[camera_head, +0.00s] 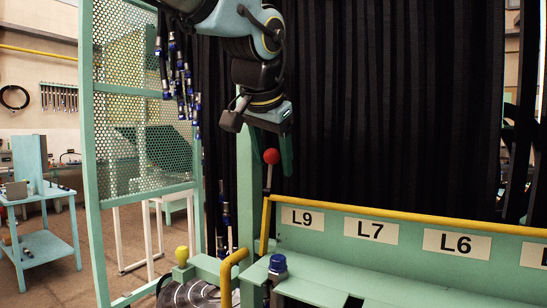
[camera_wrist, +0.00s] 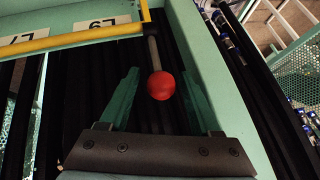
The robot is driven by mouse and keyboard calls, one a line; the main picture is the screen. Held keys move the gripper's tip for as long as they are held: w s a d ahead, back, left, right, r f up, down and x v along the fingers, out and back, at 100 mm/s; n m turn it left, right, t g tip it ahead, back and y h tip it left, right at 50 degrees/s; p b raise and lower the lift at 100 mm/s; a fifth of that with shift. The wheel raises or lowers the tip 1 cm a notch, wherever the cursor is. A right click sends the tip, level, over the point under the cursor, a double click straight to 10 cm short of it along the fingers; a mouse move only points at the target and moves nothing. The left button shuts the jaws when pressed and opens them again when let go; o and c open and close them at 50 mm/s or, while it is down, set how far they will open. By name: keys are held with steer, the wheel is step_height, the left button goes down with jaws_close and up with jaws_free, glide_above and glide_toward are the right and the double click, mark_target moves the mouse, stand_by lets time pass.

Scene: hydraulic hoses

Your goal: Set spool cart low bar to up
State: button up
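A red ball knob (camera_head: 271,156) on a thin rod stands by the left end of the yellow rail (camera_head: 390,215). In the wrist view the red knob (camera_wrist: 161,86) sits in the gap between the two green fingers of my gripper (camera_wrist: 160,70), with space on both sides. My gripper (camera_head: 273,160) is open and points down over the knob in the head view. The rod (camera_wrist: 153,50) runs from the knob toward the yellow rail. I cannot tell which part is the spool cart's low bar; no part is labelled so.
A yellow knob (camera_head: 182,255), a bent yellow handle (camera_head: 233,268) and a blue cap (camera_head: 277,264) stand at lower left. Plates L9 (camera_head: 302,218), L7 and L6 line the green panel. A mesh panel (camera_head: 140,100) and hanging hoses (camera_head: 180,80) are left; black curtain (camera_head: 390,100) behind.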

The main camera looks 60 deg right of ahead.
steer(key=shift+r, duration=0.1)
steer(key=b+v, duration=0.2)
steer(key=v, duration=0.8)
steer(key=shift+a+r+b, duration=0.2)
steer(key=shift+r+b, duration=0.1)
steer(key=shift+b, duration=0.1)
steer(key=w+a+f+n+t+y, duration=0.1)
steer(key=w+a+f+n, duration=0.1)
steer(key=w+f, duration=0.45)
steer(key=w+a+f+n+y, duration=0.15)
steer(key=w+f, duration=0.25)
steer(key=w, duration=0.6)
steer(key=w+a+f+n+y, duration=0.2)
steer(key=w+a+f+n, duration=0.3)
steer(key=w+a+f, duration=0.9)
steer(key=w+a+f+n+y, duration=0.1)
steer(key=w+a+f+n, duration=0.2)
steer(key=a, duration=0.5)
steer(key=w+a+f+n+y, duration=0.1)
steer(key=w+a+f+n, duration=0.1)
steer(key=a+f, duration=0.4)
steer(key=s+a+f+n, duration=0.2)
steer(key=s+a+f, duration=0.1)
steer(key=a, duration=0.6)
steer(key=s+a+f+n+g, duration=0.1)
steer(key=a+f, duration=0.4)
steer(key=a, duration=0.5)
steer(key=shift+s+f+n, duration=0.15)
steer(key=shift+s+n, duration=0.75)
steer(key=shift+n, duration=0.35)
